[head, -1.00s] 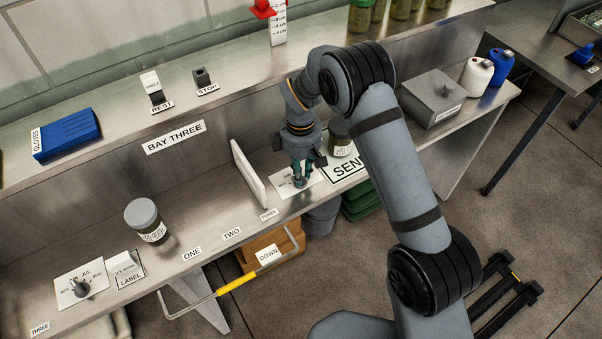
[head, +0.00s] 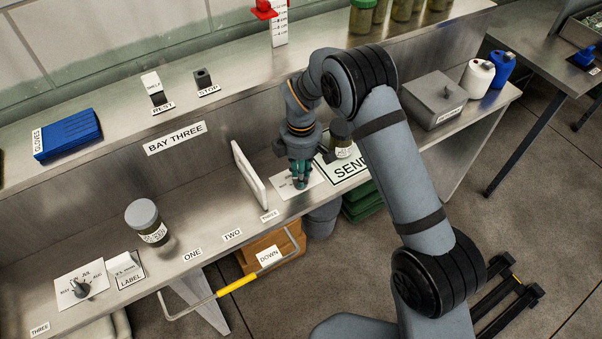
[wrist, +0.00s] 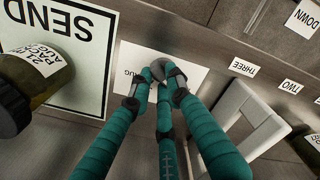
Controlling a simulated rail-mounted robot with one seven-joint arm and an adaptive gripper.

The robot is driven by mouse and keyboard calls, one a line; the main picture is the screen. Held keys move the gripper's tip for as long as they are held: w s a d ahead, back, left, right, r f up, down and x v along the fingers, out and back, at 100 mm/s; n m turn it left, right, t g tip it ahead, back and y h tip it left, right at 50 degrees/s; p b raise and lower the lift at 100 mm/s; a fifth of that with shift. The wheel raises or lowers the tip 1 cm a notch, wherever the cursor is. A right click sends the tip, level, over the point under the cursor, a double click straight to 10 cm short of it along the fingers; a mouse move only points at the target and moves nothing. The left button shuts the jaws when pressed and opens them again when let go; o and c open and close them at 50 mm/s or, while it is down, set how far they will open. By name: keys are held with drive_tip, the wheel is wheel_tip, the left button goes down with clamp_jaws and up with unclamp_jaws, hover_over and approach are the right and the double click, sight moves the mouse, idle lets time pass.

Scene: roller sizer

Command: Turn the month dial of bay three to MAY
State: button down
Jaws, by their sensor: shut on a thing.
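The dial plate (head: 292,190) is a white card on the bench below the BAY THREE sign (head: 174,137), right of an upright white divider (head: 248,172). My gripper (head: 300,184) is over it with teal fingers pointing down. In the wrist view, my gripper (wrist: 163,80) is shut on a small grey dial knob (wrist: 158,68) on the white plate (wrist: 190,77). The fingers cover most of the knob and plate; only part of a month, AUG, shows beside them. The pointer's direction cannot be told.
The SEND mat (head: 341,170) with a jar (head: 342,146) lies close on the right. A second dial (head: 81,287) with month words stands at far left, beside a LABEL block (head: 124,264). Another jar (head: 146,220) stands left of the divider. A yellow-gripped bar (head: 235,284) juts out front.

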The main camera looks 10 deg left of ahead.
drive_tip(key=c, duration=1.6)
unclamp_jaws()
drive_tip(key=shift+c, duration=0.2)
wheel_tip(320, 180, up, 12)
wheel_tip(320, 180, down, 12)
drive_tip(key=shift+r, duration=0.1)
